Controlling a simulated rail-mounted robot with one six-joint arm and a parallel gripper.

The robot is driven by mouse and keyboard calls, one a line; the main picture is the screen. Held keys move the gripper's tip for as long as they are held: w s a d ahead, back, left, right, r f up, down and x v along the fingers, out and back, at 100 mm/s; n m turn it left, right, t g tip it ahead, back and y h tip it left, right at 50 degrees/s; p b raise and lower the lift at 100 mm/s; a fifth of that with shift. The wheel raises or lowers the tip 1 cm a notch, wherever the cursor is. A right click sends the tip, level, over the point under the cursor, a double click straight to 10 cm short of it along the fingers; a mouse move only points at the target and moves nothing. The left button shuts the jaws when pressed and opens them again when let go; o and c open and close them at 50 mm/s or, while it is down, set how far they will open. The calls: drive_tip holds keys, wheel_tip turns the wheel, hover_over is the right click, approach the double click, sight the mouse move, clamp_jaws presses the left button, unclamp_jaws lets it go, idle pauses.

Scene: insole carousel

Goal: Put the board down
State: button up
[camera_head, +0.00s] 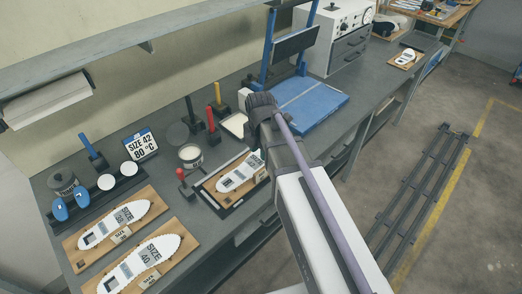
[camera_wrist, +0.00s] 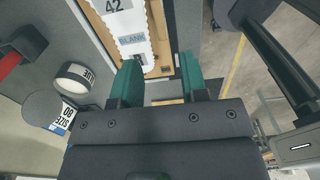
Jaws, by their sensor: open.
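The board (camera_head: 257,160) is wooden, with a white insole-shaped piece (camera_head: 238,172) on it. It lies in a dark tray (camera_head: 228,207) on the bench. In the wrist view the insole piece (camera_wrist: 132,32) bears "42" and a label "BLANK", and the board's wooden edge (camera_wrist: 160,25) shows beside it. My gripper (camera_wrist: 160,75) is open, its two green fingers spread apart near the board's close end. Whether a finger touches the board I cannot tell. In the head view my arm hides the fingers and part of the board.
Two more boards, "SIZE 38" (camera_head: 70,243) and "SIZE 40" (camera_head: 188,240), lie at the front left. A blue press plate (camera_head: 318,108) lies behind my arm. A shelf overhangs the left.

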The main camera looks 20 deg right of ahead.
drive_tip(key=s+m, duration=1)
drive_tip(key=m, duration=1.3)
drive_tip(key=shift+s+m, duration=0.3)
